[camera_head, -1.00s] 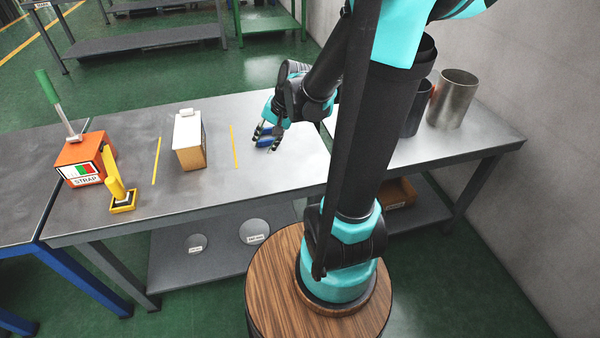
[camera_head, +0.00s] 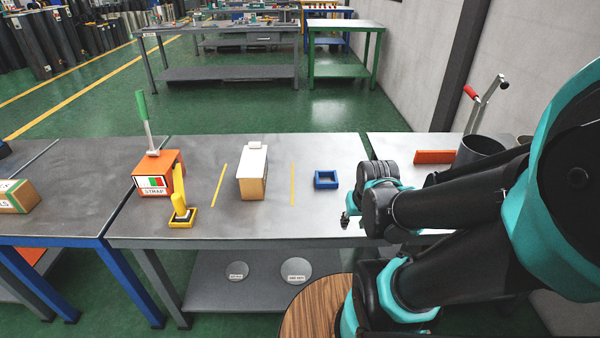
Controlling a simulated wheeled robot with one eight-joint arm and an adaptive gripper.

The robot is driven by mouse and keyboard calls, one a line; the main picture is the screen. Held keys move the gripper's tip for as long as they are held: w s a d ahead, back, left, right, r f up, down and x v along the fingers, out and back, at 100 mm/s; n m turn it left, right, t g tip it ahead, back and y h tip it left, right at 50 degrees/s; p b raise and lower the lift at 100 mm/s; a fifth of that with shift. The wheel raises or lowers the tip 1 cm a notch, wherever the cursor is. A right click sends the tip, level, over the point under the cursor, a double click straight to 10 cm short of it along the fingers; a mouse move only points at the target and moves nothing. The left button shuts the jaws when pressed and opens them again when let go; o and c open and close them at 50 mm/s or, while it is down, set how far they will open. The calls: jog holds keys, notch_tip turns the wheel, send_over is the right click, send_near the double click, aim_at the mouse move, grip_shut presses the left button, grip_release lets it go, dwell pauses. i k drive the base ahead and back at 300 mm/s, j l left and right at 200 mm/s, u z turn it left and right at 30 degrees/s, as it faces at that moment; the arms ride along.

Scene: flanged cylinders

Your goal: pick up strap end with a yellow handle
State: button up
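The strap end with a yellow handle (camera_head: 180,199) stands upright in a yellow square base on the grey table, left of the middle. It is just in front of and right of an orange box marked STRAP (camera_head: 157,176), which has a green-handled lever. My gripper (camera_head: 346,219) is over the table's front part, right of centre and well to the right of the yellow handle. Its fingers are small and partly hidden by my wrist, so their opening and anything between them cannot be made out.
Between them stand a white-topped tan box (camera_head: 253,174) and a blue square holder (camera_head: 326,180). Yellow lines (camera_head: 219,185) mark the tabletop. An orange block (camera_head: 434,157) and a metal cylinder (camera_head: 480,150) are at the right. A cardboard box (camera_head: 14,197) is far left.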

aim_at(182, 215)
jog(key=u, duration=1.3)
